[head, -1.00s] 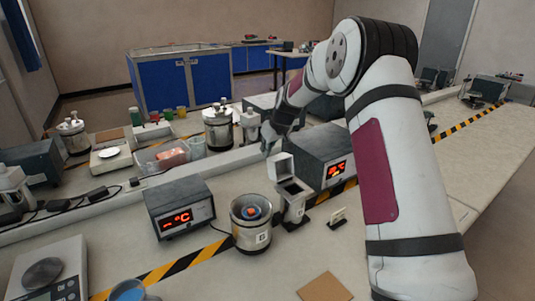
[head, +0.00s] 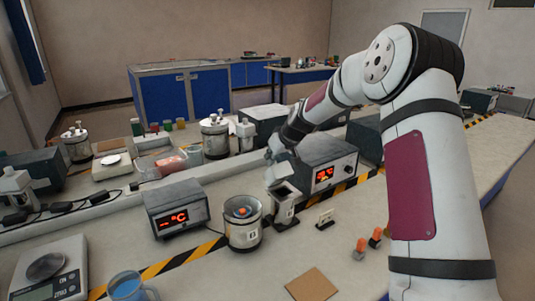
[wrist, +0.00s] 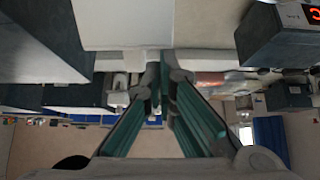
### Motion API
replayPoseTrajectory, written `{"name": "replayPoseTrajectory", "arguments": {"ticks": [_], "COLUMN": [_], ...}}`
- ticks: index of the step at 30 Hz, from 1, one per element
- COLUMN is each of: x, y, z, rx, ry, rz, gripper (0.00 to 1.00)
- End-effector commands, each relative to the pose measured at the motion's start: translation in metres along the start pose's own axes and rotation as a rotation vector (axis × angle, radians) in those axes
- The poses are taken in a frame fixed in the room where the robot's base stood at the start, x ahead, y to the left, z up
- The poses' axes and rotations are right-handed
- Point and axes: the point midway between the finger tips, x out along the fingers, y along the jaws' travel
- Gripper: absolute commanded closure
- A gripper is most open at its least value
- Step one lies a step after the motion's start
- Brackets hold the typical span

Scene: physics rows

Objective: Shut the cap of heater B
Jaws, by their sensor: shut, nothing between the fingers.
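The small white heater (head: 284,207) stands on the bench between two display boxes, with an open dark top. Its label is too small to read. Its hinged cap (head: 278,175) is raised at the back and partly covered by my gripper. My gripper (head: 272,155) is right at the cap, its fingers closed and empty; whether they touch it I cannot tell. In the wrist view the fingers (wrist: 165,70) come together below a large pale panel (wrist: 122,22), probably the cap seen close up.
A steel pot (head: 243,232) with a marked label stands left of the heater. Display boxes (head: 178,208) and (head: 330,165) flank it. A small white stand (head: 325,219), orange-tipped items (head: 361,248) and a brown square (head: 312,284) lie to the right and front.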

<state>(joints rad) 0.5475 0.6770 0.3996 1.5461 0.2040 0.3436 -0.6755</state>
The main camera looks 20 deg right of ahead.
Motion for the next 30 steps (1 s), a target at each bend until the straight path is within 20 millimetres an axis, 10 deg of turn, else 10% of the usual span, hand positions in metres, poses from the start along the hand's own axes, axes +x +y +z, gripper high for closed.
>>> {"name": "replayPoseTrajectory", "arguments": {"ticks": [30], "x": [-0.023], "y": [0.001], "z": [0.055], "rx": [0.008], "ry": [0.173], "rz": [-0.002], "gripper": [1.00]}}
